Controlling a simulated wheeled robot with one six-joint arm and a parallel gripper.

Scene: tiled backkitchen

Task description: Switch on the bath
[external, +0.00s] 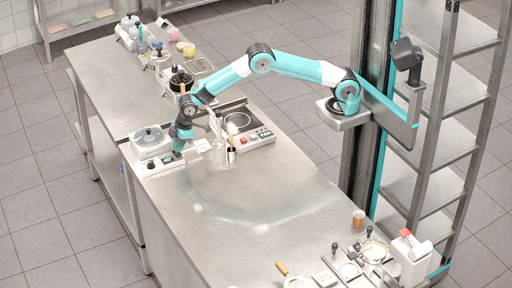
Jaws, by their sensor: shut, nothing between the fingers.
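A white bath (146,163) with a round, clear-looking lid on top stands at the left edge of the steel bench. Its front panel carries a dark display and small dark controls. My gripper (178,154) is shut and empty, pointing down at the right end of that front panel. It covers part of the panel, and I cannot tell whether it touches a control. The display is too small to read.
A white hotplate (259,138) with a red button stands to the right of my gripper, with small bottles beside it. The steel bench (250,205) is clear in the middle. A cup (358,217) and other lab items stand at its near right end.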

